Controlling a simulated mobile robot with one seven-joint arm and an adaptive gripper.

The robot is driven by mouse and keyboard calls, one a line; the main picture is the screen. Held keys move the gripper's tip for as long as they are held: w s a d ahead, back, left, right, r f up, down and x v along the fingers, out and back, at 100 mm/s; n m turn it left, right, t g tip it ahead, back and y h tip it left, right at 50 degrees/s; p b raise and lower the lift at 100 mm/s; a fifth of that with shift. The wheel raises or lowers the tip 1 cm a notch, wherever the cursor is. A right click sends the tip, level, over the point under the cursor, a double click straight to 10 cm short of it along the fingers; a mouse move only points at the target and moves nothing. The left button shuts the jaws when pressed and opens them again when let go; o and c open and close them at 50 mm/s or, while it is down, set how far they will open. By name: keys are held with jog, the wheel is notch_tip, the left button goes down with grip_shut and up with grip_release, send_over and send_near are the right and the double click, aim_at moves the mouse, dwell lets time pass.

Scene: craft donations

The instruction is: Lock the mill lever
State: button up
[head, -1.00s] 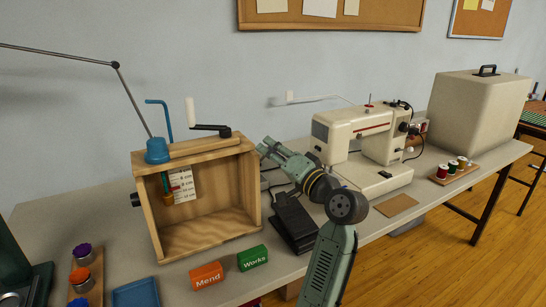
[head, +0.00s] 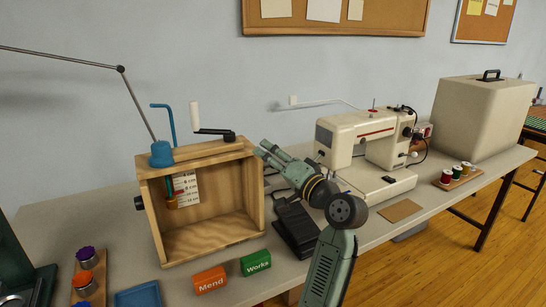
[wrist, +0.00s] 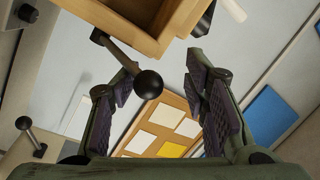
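The mill looks to be the open-fronted wooden box (head: 205,240) with a crank (head: 213,131) and a blue knob (head: 160,155) on top. My gripper (head: 266,150) is beside the box's upper right edge. In the wrist view, my gripper (wrist: 163,75) is open, with dark pads on both fingers. A lever with a black ball end (wrist: 148,84) shows there beside the box's wooden edge (wrist: 135,35). The ball appears near the left finger; whether they touch, I cannot tell. This lever is hidden in the head view, so its locked state is unclear.
A black pedal (head: 295,230) and a sewing machine (head: 365,150) stand right of the box. Orange (head: 209,281) and green (head: 256,263) blocks lie in front of it. A blue tray (head: 137,296) is at front left. Another ball-ended lever (wrist: 25,124) shows at wrist-view left.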

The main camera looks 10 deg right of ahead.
jog(key=shift+a, duration=0.3)
jog(key=shift+s+d+f, duration=0.15)
jog(key=shift+s+d, duration=0.2)
jog(key=shift+s, duration=0.05)
jog(key=v, duration=1.1)
jog(key=shift+d, duration=0.2)
jog(key=shift+s, duration=0.1)
